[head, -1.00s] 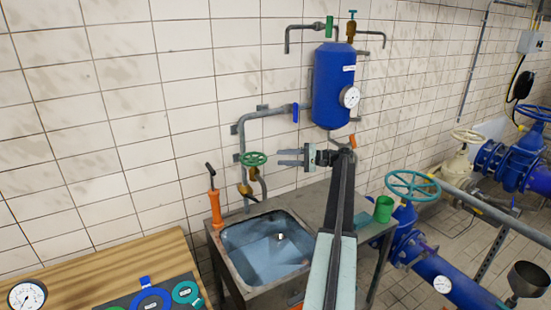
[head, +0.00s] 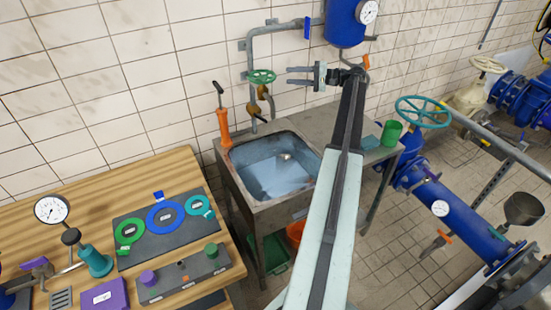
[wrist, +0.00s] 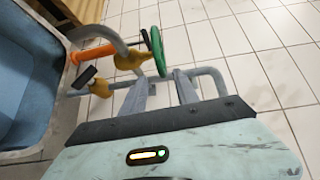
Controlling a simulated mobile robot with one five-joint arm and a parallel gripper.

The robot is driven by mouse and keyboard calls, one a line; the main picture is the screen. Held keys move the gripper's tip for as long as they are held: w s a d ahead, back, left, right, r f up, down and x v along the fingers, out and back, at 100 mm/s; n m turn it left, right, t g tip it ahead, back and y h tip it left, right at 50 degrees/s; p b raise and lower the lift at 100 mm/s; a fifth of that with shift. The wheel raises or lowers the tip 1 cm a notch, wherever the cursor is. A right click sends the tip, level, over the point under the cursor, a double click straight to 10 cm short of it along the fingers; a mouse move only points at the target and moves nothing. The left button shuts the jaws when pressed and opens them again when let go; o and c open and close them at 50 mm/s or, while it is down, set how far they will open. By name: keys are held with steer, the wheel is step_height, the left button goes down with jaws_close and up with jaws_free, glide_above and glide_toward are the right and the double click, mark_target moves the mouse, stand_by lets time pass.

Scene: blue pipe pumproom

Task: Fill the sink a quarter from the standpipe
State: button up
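The sink (head: 233,160) is a steel basin with a bluish inside, set in a grey bench; I cannot tell how much water is in it. The standpipe (head: 251,60) is a grey pipe on the tiled wall behind the sink. It carries a green handwheel (head: 262,77) and brass fittings, and the wheel shows edge-on in the wrist view (wrist: 158,50). My gripper (head: 289,76) is open and empty, pointing left, just right of the wheel and apart from it. Its two spread fingers show in the wrist view (wrist: 163,78).
An orange hand pump (head: 224,125) stands at the sink's back left corner. A green cup (head: 391,134) is on the bench at right. A blue tank (head: 344,25) hangs above. A wooden bench (head: 165,165) with gauges is at left; blue pipework (head: 460,215) is at right.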

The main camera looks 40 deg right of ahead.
mark_target(272, 72)
steer(key=shift+d, duration=0.1)
steer(key=w+a+h+p, duration=0.1)
steer(key=w+h, duration=0.1)
steer(key=w+a+t+h+p, duration=0.1)
steer(key=w+h, duration=0.2)
steer(key=w+a+n+h+p, duration=0.1)
steer(key=w+a+h, duration=0.1)
steer(key=w, duration=0.1)
steer(key=shift+f+h, duration=0.2)
steer(key=shift+h, duration=0.1)
steer(key=shift+s, duration=0.1)
jaws_close()
